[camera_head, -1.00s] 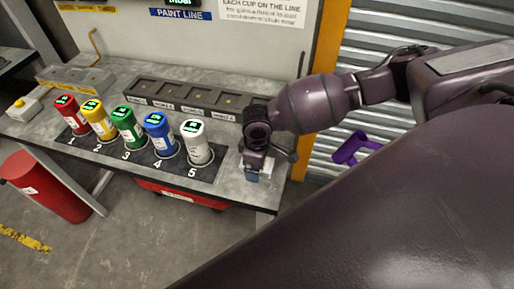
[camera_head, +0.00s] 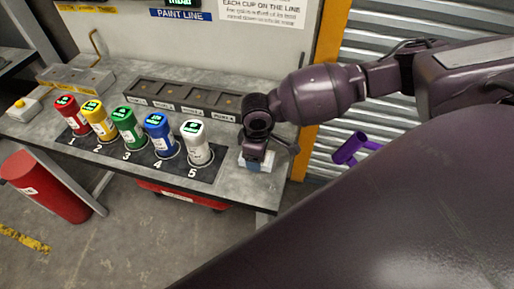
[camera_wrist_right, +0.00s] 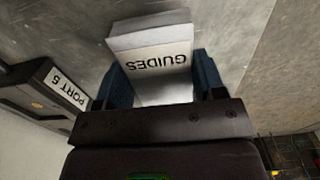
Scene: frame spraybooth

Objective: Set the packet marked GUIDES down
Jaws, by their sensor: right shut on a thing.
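The packet marked GUIDES (camera_wrist_right: 160,62) is a pale block with black lettering, seen in the right wrist view. My right gripper (camera_wrist_right: 165,84) is shut on it, with a blue finger on each side. In the head view my right gripper (camera_head: 257,161) points down over the right end of the grey bench (camera_head: 236,190), right of the white cup. A small pale part of the packet shows between the fingers there. The packet is at or just above the bench top; I cannot tell whether it touches. My left gripper is not in view.
Red, yellow, green, blue and white (camera_head: 197,145) cups stand on numbered places on a dark mat. A dark rack (camera_head: 185,95) with labelled ports lies behind them; a PORT 5 label (camera_wrist_right: 67,88) is near the gripper. The bench's right edge is close.

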